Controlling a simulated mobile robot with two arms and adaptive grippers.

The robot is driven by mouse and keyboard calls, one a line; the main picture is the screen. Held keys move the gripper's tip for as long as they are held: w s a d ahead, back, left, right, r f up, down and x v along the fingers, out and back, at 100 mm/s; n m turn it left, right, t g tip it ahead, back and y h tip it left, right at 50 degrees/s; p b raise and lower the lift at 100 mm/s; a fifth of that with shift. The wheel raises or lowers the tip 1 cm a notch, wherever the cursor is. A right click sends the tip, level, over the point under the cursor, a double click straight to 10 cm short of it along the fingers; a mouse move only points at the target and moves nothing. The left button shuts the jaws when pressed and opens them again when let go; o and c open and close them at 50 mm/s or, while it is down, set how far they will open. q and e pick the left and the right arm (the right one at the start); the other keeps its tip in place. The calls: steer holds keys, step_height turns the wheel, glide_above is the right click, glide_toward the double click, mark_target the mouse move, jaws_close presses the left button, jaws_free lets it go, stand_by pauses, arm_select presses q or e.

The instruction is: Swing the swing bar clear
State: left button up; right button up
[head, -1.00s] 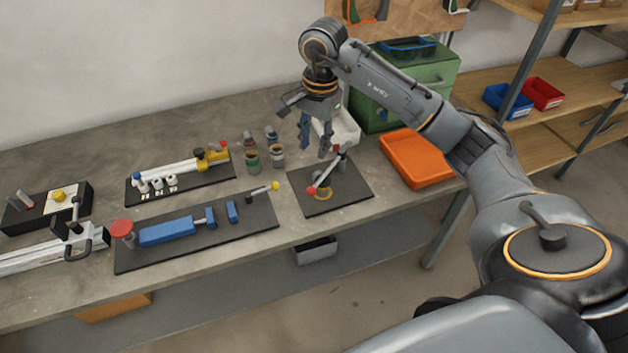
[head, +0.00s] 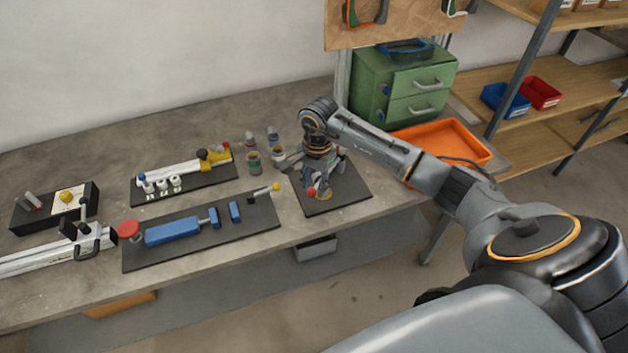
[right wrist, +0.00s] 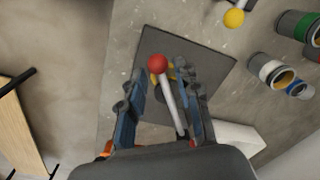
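The swing bar is a slim grey bar (right wrist: 169,98) with a red ball knob (right wrist: 158,64) at its end. It lies over a dark square plate (head: 347,196) at the right end of the bench. The red knob (head: 311,191) also shows in the head view; my gripper hides most of the bar there. A yellow ring (head: 325,194) sits on the plate near the knob. My right gripper (right wrist: 161,80) is low over the plate, its fingers apart on both sides of the bar. I cannot tell if either finger touches it. My left gripper is out of view.
A longer dark board (head: 160,259) with blue blocks and a yellow-knobbed lever (head: 264,189) lies left of the plate. Several small cups, one green-banded (head: 254,162), stand behind. An orange tray (head: 452,143) and green drawer cabinet (head: 372,90) are to the right and back.

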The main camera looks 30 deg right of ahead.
steer(key=shift+c, duration=0.2)
jaws_close()
